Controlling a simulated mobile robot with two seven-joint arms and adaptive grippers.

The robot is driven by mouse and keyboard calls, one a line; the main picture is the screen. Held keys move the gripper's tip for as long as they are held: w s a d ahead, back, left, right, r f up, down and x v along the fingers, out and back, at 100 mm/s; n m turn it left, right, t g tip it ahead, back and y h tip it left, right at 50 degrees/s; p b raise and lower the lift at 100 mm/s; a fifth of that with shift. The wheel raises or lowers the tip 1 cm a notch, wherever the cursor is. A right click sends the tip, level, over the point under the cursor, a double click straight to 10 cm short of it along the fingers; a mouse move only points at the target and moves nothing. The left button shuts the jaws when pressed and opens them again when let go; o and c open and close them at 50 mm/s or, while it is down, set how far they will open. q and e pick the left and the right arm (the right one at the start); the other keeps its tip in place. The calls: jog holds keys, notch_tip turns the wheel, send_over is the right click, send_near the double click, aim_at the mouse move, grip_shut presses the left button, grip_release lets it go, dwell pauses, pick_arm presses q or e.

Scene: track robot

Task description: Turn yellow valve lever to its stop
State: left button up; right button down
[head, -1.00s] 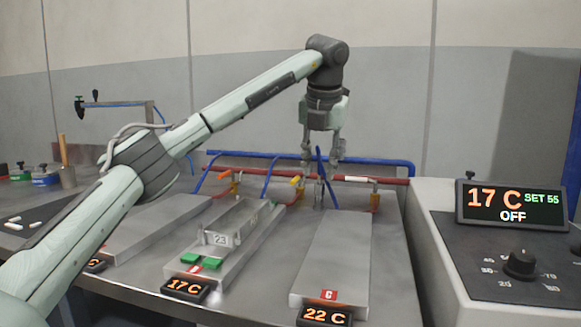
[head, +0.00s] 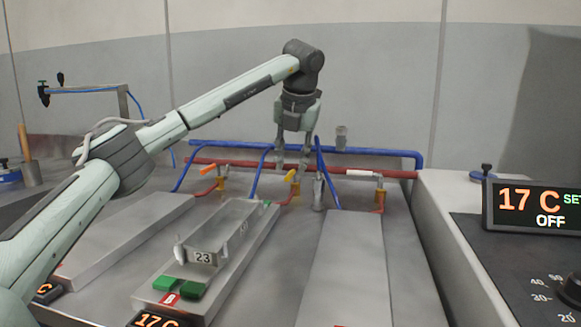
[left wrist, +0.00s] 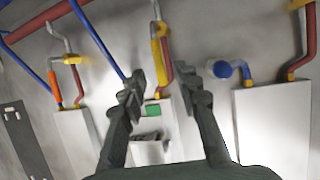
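The yellow valve lever (head: 290,176) sits on the middle red pipe branch, behind the plate marked 23. My left gripper (head: 292,165) points down over the pipes, close to this lever. In the left wrist view the gripper (left wrist: 175,80) has its fingers spread apart with nothing held between them. I cannot tell whether a finger touches the lever. My right gripper is in neither view.
An orange lever (head: 217,173) stands to the left and a white lever (head: 360,173) to the right. Blue hoses (head: 320,160) rise close beside the gripper. A red pipe (head: 335,169) runs along the back. A display (head: 535,208) reads 17 C, OFF.

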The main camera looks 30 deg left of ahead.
pick_arm(q)
jog(key=shift+x, duration=0.9)
jog(key=shift+c, duration=0.6)
grip_shut()
